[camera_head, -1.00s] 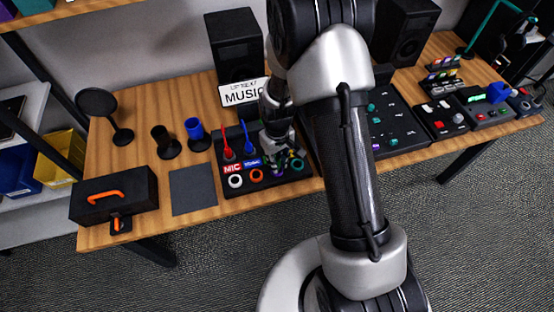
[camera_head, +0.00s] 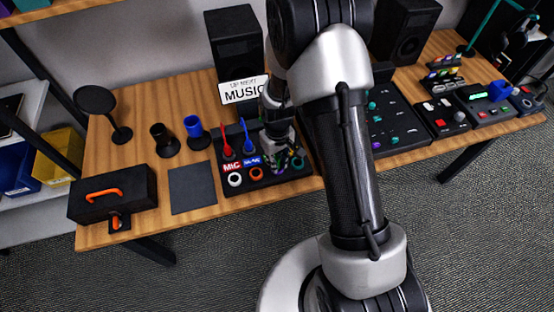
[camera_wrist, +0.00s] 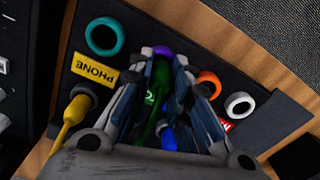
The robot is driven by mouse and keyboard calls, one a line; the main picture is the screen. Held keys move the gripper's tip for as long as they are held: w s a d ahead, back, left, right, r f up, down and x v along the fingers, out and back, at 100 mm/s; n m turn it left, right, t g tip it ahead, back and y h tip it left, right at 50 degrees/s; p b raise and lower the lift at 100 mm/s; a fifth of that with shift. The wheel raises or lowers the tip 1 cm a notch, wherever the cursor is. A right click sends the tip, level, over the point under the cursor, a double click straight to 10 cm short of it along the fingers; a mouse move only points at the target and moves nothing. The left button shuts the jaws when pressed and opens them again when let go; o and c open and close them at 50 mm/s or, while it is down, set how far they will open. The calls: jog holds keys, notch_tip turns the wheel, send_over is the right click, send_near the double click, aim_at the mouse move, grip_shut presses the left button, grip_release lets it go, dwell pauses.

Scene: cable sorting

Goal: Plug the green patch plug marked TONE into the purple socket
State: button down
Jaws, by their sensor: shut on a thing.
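My gripper (camera_wrist: 174,72) is shut on the green patch plug (camera_wrist: 156,98), which sits between the finger pads in the wrist view. The purple socket (camera_wrist: 163,51) shows as a partly covered ring just beyond the fingertips. The plug's front end points at this ring and overlaps it in the picture. I cannot tell whether the plug's tip is inside it. The plug's marking is mostly hidden by the fingers. In the head view my gripper (camera_head: 279,160) is low over the right part of the socket panel, and the arm hides much of it.
The panel (camera_head: 259,182) also bears a white socket (camera_head: 235,180), an orange socket (camera_head: 257,174), a teal socket (camera_wrist: 104,37), and red (camera_head: 227,149), blue (camera_head: 248,138) and yellow (camera_wrist: 72,114) plugs. A grey mat (camera_head: 192,191) and a black case (camera_head: 112,192) lie left.

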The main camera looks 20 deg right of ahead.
jog(key=shift+f, duration=0.2)
jog(key=c, duration=1.4)
grip_release()
jog(key=shift+o, duration=0.4)
jog(key=o, duration=0.4)
jog(key=shift+r, duration=0.1)
jog(key=shift+r+p, duration=2.5)
jog(key=shift+r, duration=0.95)
